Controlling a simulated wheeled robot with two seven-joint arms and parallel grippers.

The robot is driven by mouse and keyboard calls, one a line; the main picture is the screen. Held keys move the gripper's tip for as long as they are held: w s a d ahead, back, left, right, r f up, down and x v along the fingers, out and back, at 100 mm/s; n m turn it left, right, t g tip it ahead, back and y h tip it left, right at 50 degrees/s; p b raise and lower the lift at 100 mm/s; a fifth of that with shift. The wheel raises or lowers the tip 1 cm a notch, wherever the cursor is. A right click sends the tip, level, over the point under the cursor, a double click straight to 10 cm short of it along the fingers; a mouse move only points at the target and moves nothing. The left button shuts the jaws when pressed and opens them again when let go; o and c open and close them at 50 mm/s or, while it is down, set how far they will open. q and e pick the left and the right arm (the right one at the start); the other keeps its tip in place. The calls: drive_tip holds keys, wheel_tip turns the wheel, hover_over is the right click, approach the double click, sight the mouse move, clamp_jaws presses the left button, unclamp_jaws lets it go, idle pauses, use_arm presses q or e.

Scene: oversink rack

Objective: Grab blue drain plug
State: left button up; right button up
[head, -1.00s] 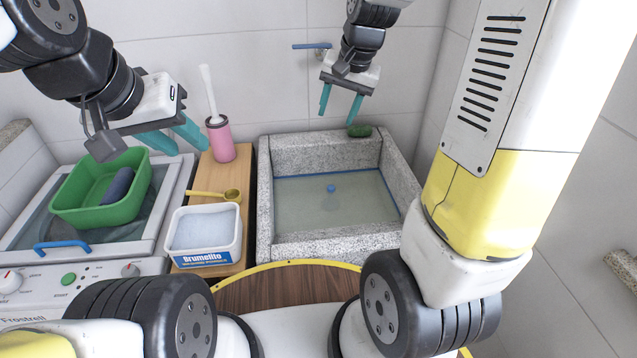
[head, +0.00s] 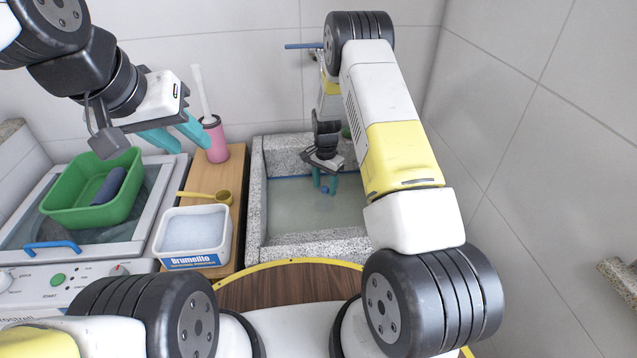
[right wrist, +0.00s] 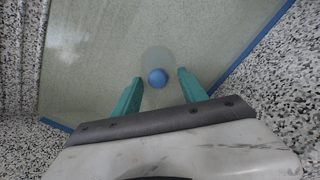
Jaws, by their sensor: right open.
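The blue drain plug shows as a small blue ball (head: 324,189) in the water of the stone sink (head: 262,240). In the right wrist view the blue ball (right wrist: 157,78) lies ahead of my fingertips, between their lines, with a pale round shape around it. My right gripper (head: 325,182) points down into the sink at the plug. Its teal fingers (right wrist: 159,75) are open and apart, with nothing held between them. My left gripper (head: 180,138) hangs above the wooden board at the left; its two teal fingers are apart and empty.
A green basin (head: 75,208) with a dark roll sits on the washing machine at left. A white Brumelito tub (head: 192,238), a yellow scoop (head: 220,197) and a pink brush holder (head: 216,145) stand on the wooden board (head: 229,215). Stone walls enclose the sink.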

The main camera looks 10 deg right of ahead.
sight(325, 197)
wheel_tip(325, 197, down, 6)
drive_tip(key=shift+s+r, duration=0.15)
clamp_jaws()
